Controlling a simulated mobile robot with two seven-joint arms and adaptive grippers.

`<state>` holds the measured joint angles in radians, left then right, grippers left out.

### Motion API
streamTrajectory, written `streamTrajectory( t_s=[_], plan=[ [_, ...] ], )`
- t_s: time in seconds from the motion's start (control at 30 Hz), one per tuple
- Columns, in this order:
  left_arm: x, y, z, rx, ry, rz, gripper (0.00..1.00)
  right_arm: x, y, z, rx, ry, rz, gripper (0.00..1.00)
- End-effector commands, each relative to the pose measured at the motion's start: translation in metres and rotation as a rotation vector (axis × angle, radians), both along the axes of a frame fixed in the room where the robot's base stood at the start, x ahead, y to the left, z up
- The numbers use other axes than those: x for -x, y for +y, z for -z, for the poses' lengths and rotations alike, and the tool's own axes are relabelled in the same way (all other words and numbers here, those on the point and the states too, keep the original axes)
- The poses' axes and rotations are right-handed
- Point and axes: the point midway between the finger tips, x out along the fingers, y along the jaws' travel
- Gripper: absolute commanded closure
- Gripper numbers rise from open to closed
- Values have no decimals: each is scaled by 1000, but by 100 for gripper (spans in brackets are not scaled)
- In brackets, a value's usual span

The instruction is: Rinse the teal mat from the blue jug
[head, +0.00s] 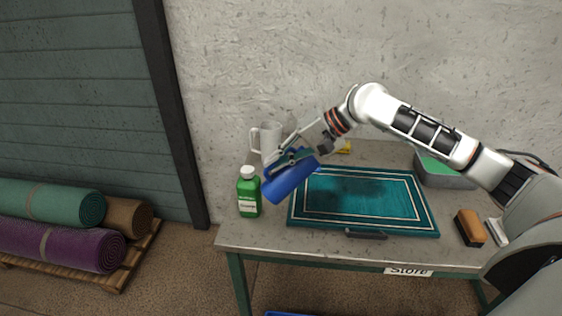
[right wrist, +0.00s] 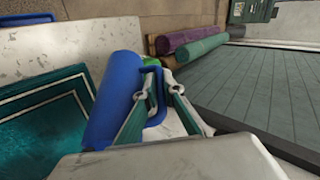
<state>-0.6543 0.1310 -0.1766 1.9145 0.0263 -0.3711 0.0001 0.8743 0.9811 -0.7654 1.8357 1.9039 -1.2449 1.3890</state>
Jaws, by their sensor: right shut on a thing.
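The teal mat (head: 345,208) lies flat on the table, with pale border lines and a dark patch near its upper middle. Its corner also shows at the left of the right wrist view (right wrist: 38,122). The blue jug (head: 289,178) is tilted above the table at the mat's left edge. My right gripper (head: 290,157) is shut on the jug, and the right wrist view shows its fingers (right wrist: 158,98) at the jug's handle. I cannot see any water coming out. My left gripper is not in view.
A green bottle (head: 249,192) stands close left of the jug, and a clear pitcher (head: 268,141) stands behind. A grey tub (head: 443,172), a brown brush (head: 470,228) and a white item (head: 497,232) lie right of the mat. Rolled rugs (head: 60,245) lie on a pallet at left.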

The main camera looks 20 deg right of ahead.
Motion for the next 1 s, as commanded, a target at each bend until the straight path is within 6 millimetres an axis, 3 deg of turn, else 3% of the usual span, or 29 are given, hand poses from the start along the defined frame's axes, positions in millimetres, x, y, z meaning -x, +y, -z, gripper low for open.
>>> streamTrajectory(
  t_s=[0.17,0.6,1.0],
  plan=[
    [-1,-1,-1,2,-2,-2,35,0,2,-1,56,-2,-2,100],
    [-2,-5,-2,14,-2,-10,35,-1,4,15,490,9,-2,100],
    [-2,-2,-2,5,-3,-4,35,0,-3,26,637,15,2,100]
  ],
)
